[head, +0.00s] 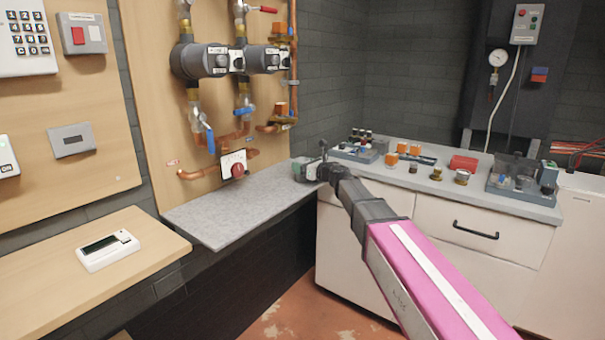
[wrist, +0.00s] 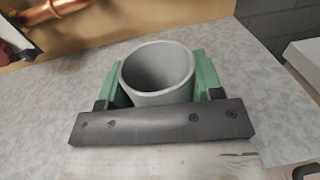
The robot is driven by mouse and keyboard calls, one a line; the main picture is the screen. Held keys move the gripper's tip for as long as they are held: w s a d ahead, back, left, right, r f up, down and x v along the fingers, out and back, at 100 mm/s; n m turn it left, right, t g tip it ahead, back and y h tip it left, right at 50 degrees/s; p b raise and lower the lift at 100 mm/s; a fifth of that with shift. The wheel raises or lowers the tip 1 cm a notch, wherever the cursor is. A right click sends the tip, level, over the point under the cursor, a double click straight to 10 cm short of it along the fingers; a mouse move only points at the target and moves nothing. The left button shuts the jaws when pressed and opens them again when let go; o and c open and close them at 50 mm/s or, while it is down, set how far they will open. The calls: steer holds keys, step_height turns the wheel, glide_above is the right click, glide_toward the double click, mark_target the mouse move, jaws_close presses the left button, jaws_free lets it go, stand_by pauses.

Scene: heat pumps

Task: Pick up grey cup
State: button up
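The grey cup (wrist: 157,70) is round, open-topped and empty in the wrist view. It stands between the two green fingers of my gripper (wrist: 160,80), which lie against its left and right sides. The lower part of the cup is hidden behind my gripper's dark crossbar. In the head view my gripper (head: 307,170) is at the far right end of the grey counter (head: 235,212), near the corner. The cup is mostly hidden by my gripper there. I cannot tell whether its base touches the counter.
Copper pipes with a red-knobbed valve (head: 237,170) are on the wall just behind the counter. A white cabinet (head: 480,245) to the right carries trays (head: 525,190), small fittings and a red box (head: 463,163). The left part of the grey counter is clear.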

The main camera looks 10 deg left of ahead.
steer(key=shift+c, duration=0.8)
steer(key=shift+r, duration=0.1)
